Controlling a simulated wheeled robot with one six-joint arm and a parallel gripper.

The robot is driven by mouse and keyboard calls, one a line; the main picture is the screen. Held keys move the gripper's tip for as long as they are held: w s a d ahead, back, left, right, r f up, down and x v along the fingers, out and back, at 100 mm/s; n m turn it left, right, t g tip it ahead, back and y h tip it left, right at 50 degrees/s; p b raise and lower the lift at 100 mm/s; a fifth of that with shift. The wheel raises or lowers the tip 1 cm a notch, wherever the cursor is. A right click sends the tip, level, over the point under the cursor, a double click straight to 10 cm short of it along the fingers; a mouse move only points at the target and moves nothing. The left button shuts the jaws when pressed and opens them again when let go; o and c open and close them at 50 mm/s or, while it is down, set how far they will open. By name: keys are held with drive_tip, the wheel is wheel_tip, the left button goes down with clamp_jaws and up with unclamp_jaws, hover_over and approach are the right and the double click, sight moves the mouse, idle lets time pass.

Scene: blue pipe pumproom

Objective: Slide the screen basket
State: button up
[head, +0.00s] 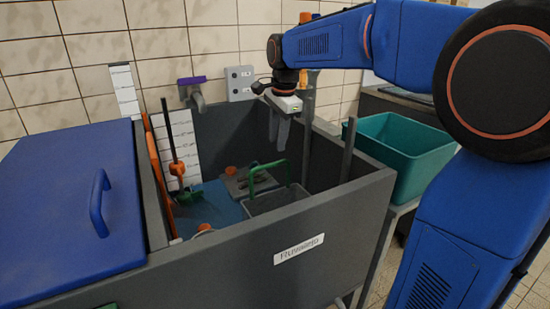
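The screen basket (276,200) is a grey box with a green handle (266,177), inside the dark grey tank (230,271) at its right half. My gripper (278,133) hangs pointing down above the basket and its handle, near the tank's back wall in the picture. Its fingers look grey and seem close together, but the gap between them is not clear. I see nothing held in them. The lower part of the basket is hidden by the tank's front wall.
A blue lid with a handle (62,205) covers the tank's left part. Orange and dark rods (154,160) stand inside at the left. A grey post (348,148) rises at the right. A teal bin (398,155) stands right of the tank. The tiled wall is behind.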

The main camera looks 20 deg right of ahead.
sight(274, 163)
drive_tip(key=f, duration=0.2)
drive_tip(key=w+f, duration=0.1)
drive_tip(key=f, duration=0.4)
drive_tip(key=shift+w+a+f, duration=0.15)
drive_tip(key=shift+w+f, duration=0.1)
drive_tip(key=shift+f, duration=0.15)
drive_tip(key=shift+c, duration=0.3)
clamp_jaws()
